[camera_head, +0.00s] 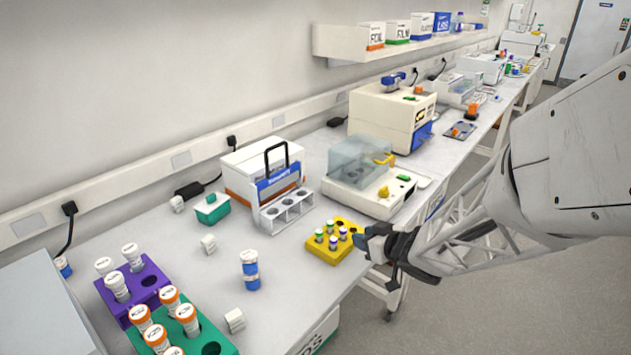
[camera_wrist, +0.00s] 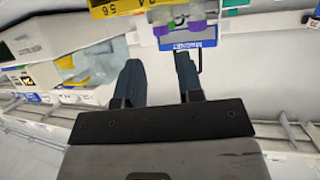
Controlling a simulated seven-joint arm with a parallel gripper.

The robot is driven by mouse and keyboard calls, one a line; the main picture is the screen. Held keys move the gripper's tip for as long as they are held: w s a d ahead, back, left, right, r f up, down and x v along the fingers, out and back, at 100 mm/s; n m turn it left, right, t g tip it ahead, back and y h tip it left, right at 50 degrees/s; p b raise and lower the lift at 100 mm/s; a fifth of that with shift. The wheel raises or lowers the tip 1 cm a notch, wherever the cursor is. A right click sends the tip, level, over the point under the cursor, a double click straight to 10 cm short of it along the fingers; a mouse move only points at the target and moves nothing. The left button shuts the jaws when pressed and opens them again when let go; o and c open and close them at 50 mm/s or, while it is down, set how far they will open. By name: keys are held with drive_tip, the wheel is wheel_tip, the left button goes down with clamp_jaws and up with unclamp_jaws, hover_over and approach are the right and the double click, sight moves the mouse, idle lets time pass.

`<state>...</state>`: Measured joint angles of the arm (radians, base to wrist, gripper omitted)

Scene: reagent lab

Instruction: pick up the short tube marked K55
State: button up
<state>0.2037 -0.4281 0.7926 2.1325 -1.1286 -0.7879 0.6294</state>
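A yellow rack (camera_head: 322,254) stands near the front edge of the bench. It holds several short tubes (camera_head: 332,241) with green and purple caps. I cannot read K55 on any of them. My gripper (camera_head: 367,243) is just right of the rack, at the bench edge. In the wrist view my gripper (camera_wrist: 158,65) has its two dark fingers apart with nothing between them. There, the yellow rack (camera_wrist: 118,7) and purple-banded tubes (camera_wrist: 197,24) are at the top edge, beyond the fingertips and partly cut off.
A purple rack (camera_head: 151,284) and a green rack (camera_head: 222,338) with larger tubes stand at the front left. A blue-and-white tube (camera_head: 250,270) stands alone. Behind the yellow rack are a grey holder (camera_head: 286,211) and a clear-lidded machine (camera_head: 362,165). Bare bench lies left of the yellow rack.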

sight(346, 231)
drive_tip(key=shift+w, duration=0.1)
drive_tip(key=shift+x, duration=1.25)
drive_tip(key=shift+a+f, duration=0.1)
drive_tip(key=shift+x, duration=2.55)
drive_tip(key=shift+c, duration=0.4)
clamp_jaws()
